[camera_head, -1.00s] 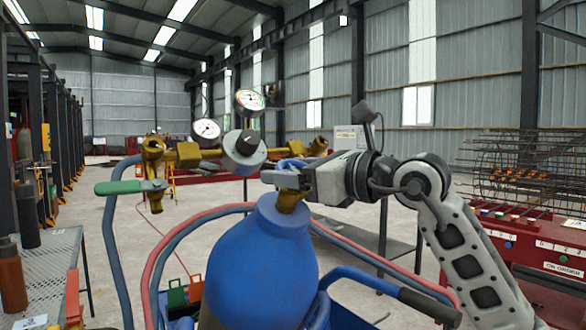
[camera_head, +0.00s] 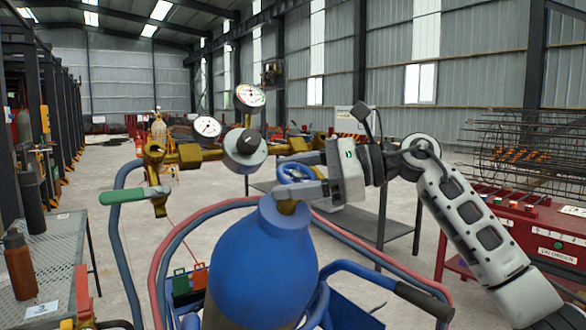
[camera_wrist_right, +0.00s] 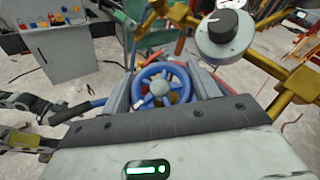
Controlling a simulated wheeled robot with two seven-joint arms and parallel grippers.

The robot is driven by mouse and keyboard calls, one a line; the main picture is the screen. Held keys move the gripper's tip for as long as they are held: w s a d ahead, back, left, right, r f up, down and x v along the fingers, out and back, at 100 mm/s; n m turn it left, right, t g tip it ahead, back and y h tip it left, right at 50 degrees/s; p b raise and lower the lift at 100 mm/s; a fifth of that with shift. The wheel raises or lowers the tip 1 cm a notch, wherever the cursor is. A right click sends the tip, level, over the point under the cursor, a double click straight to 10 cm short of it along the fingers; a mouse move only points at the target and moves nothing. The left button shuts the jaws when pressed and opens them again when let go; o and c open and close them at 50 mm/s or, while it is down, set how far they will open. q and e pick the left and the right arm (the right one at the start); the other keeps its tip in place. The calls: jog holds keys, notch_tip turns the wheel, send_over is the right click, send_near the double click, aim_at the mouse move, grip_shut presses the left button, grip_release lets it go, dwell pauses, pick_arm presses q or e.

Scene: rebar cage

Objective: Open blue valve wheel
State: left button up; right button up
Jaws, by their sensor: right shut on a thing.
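The blue valve wheel (camera_head: 292,166) is on the brass valve on top of the large blue gas cylinder (camera_head: 262,258). My right gripper (camera_head: 298,181) reaches in from the right and is shut on the wheel, just above the cylinder's neck. In the right wrist view, the spoked blue wheel (camera_wrist_right: 162,68) sits between the two grey fingers, which lie along its left and right sides. The fingers and wrist hide part of the valve in the head view. My left gripper is out of view.
A brass regulator with two round gauges (camera_head: 249,96) and a grey knob (camera_head: 245,148) stands close behind the wheel. Red and blue hoses and a blue cart handle (camera_head: 374,276) surround the cylinder.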

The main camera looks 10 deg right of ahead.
dwell(0.4)
jog(key=o, duration=1)
jog(key=shift+c, duration=0.2)
pick_arm(q)
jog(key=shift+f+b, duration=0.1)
jog(key=shift+b, duration=0.55)
pick_arm(e)
jog(key=v, duration=1.6)
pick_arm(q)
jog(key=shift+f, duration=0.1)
